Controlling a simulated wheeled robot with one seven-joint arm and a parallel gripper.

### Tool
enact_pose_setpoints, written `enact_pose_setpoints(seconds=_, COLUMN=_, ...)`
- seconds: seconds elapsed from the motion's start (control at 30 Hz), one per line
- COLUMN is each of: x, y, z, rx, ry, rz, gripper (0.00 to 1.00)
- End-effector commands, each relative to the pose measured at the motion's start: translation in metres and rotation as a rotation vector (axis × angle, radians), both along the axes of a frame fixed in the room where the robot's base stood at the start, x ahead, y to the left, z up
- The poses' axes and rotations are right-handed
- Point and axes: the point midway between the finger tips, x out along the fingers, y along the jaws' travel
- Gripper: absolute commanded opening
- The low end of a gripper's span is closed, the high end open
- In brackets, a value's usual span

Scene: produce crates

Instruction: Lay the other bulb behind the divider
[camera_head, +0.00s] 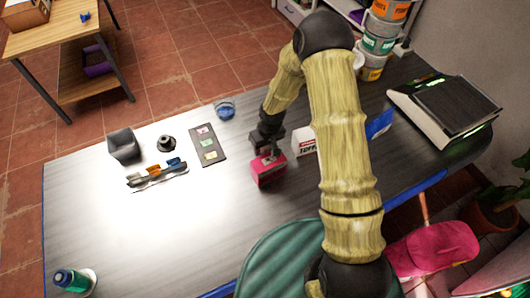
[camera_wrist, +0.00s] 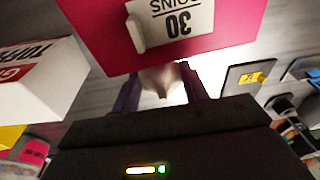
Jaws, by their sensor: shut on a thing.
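My gripper (camera_head: 268,148) is low over the dark table, just behind a red box (camera_head: 268,172). In the wrist view its two dark fingers (camera_wrist: 160,84) close on a pale, rounded bulb (camera_wrist: 162,79), which shows only in part. The red box (camera_wrist: 95,28) with a "30 COINS" label fills the top of that view, close by the bulb; I cannot tell whether they touch. The bulb is not discernible in the head view. I cannot make out a divider or a second bulb.
A white toffee box (camera_head: 303,141) stands just right of my gripper. A scale (camera_head: 445,105) is right.

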Motion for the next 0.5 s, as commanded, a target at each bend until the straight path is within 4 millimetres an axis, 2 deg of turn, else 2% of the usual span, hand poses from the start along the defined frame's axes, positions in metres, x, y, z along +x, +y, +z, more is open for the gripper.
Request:
enact_pose_setpoints(seconds=0.3, x=-0.001, y=0.001, z=-0.033, rx=-0.001, ry=0.004, rz=0.003, gripper=0.22)
enact_pose_setpoints(seconds=0.5, x=0.0, y=-0.002, z=-0.041, rx=-0.001, ry=0.001, rz=-0.004, gripper=0.22)
